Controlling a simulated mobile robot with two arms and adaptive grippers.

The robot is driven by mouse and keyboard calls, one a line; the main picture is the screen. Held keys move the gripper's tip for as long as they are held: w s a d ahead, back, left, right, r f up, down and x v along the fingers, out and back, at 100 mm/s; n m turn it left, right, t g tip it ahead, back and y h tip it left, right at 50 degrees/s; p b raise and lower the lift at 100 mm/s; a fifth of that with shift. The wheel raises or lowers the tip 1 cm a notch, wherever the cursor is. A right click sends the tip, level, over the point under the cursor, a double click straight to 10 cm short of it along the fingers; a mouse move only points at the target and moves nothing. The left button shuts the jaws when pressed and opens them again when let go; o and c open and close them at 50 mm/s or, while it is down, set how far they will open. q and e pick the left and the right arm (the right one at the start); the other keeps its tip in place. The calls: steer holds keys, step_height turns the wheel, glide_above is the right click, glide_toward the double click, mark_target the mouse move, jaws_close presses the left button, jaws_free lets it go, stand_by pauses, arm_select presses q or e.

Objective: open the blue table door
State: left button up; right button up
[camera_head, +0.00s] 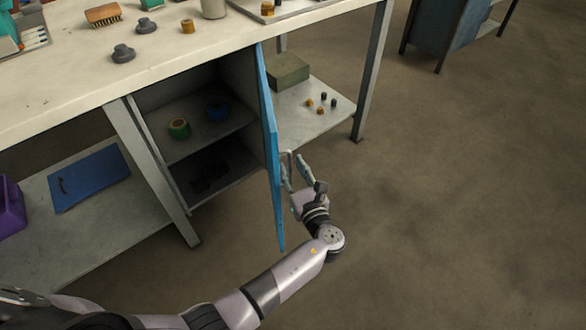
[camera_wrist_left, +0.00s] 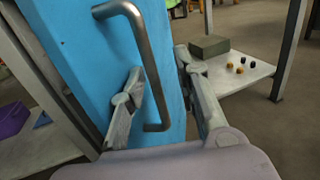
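The blue table door (camera_head: 268,130) stands swung open and shows nearly edge-on in the head view, with the cabinet's shelves exposed to its left. In the left wrist view the blue door (camera_wrist_left: 95,50) fills the upper left and carries a grey metal bar handle (camera_wrist_left: 143,50). My left gripper (camera_head: 296,164) is at the door's right side in the head view. In the left wrist view my left gripper (camera_wrist_left: 160,85) has its fingers spread apart, with the handle's lower part between them. I cannot tell whether a finger touches the door. My right gripper is not in view.
A worktop (camera_head: 60,95) with several items lies above. A low shelf (camera_head: 335,112) with a green box (camera_head: 288,71) is behind the door. Floor at right is clear.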

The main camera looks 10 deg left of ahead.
arm_select(q)
steer(key=shift+s+d, duration=0.15)
steer(key=v, duration=1.1)
steer(key=shift+s+d, duration=0.2)
steer(key=shift+s, duration=0.1)
steer(key=shift+c, duration=0.3)
